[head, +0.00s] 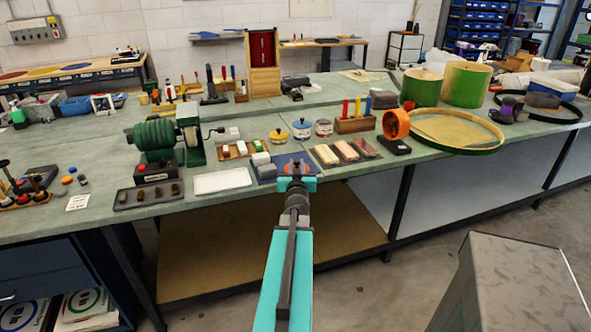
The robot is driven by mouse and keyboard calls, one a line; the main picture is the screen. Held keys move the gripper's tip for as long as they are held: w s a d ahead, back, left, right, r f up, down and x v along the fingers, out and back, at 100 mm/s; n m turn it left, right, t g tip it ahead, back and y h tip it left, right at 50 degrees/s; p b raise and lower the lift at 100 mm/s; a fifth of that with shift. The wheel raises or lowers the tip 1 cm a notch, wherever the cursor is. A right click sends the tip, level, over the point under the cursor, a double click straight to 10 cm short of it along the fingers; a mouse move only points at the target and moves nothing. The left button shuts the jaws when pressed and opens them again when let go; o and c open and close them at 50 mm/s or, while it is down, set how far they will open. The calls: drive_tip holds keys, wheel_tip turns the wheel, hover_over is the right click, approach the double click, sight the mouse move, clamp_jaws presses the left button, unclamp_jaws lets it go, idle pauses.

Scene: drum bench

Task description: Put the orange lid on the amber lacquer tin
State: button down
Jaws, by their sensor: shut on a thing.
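My gripper (297,168), at the end of the turquoise arm, is over the blue mat (270,172) near the bench's front edge. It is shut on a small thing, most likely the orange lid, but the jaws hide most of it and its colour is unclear. I see no loose orange lid elsewhere on the bench. The small yellowish tin (279,138), which looks like the amber lacquer tin, stands upright behind the gripper and slightly left, apart from it. Its top is too small to read clearly.
A blue-and-white tin (301,130) and a pale tin (323,128) stand right of the yellowish tin. Coloured blocks (346,150) lie right of the gripper. A white tray (222,180) and green machine (160,138) are left. An orange ring-shaped device (396,123) stands farther right.

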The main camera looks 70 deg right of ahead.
drive_tip(key=w+a+r+n+t+y, duration=0.15)
drive_tip(key=w+a, duration=0.25)
drive_tip(key=w, duration=0.4)
drive_tip(key=w+a+r+n+t, duration=0.1)
drive_tip(key=w+a+r, duration=0.1)
drive_tip(key=w+a, duration=0.35)
drive_tip(key=w+a+r+n+t+y, duration=0.1)
drive_tip(key=w+a+r+t, duration=0.1)
drive_tip(key=w, duration=0.8)
drive_tip(key=w+a+r+n+t+y, duration=0.2)
drive_tip(key=w+a+r, duration=0.1)
drive_tip(key=w+a, duration=0.65)
drive_tip(key=w+a+r+n+t+y, duration=0.1)
drive_tip(key=w+a+r+t+y, duration=0.15)
drive_tip(key=w+a, duration=0.65)
drive_tip(key=w+a+r+n+y, duration=0.2)
drive_tip(key=w+a+r+y, duration=0.1)
drive_tip(key=a, duration=1.2)
drive_tip(key=w+a+r+n+t+y, duration=0.1)
drive_tip(key=w+a+r+n+y, duration=0.2)
drive_tip(key=a, duration=1.3)
drive_tip(key=w+a+r+n+t+y, duration=0.1)
drive_tip(key=w+a, duration=0.4)
drive_tip(key=a, duration=1)
wheel_tip(320, 180, up, 3)
drive_tip(key=shift+w+a+f+n+y, duration=0.2)
drive_tip(key=shift+n+y, duration=0.45)
drive_tip(key=shift+y, duration=0.45)
